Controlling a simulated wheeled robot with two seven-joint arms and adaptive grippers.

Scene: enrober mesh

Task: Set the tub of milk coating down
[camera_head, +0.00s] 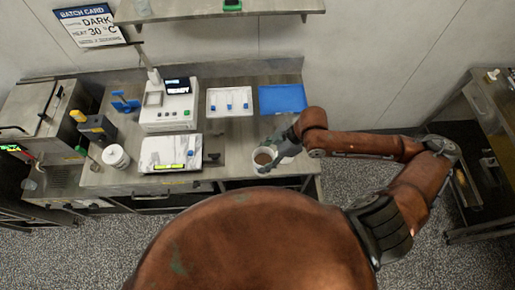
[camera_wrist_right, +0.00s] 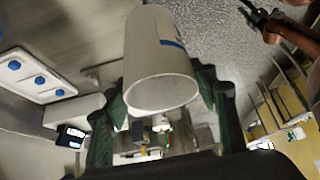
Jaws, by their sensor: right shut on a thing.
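A white tub (camera_head: 263,157) with brown contents is at the front right of the steel worktop. My right gripper (camera_head: 277,158) is shut on it, reaching in from the right. In the right wrist view the tub (camera_wrist_right: 160,60) fills the space between the two dark green fingers, and a blue mark shows on its side. I cannot tell whether its base touches the worktop or hangs just above it.
The worktop (camera_head: 233,152) has bare room left of the held tub. A scale (camera_head: 168,154), a white machine (camera_head: 170,105), a white tray (camera_head: 229,101) and a blue mat (camera_head: 282,99) stand behind and left. Another white tub (camera_head: 116,157) stands at far left. A shelf (camera_head: 215,10) hangs above.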

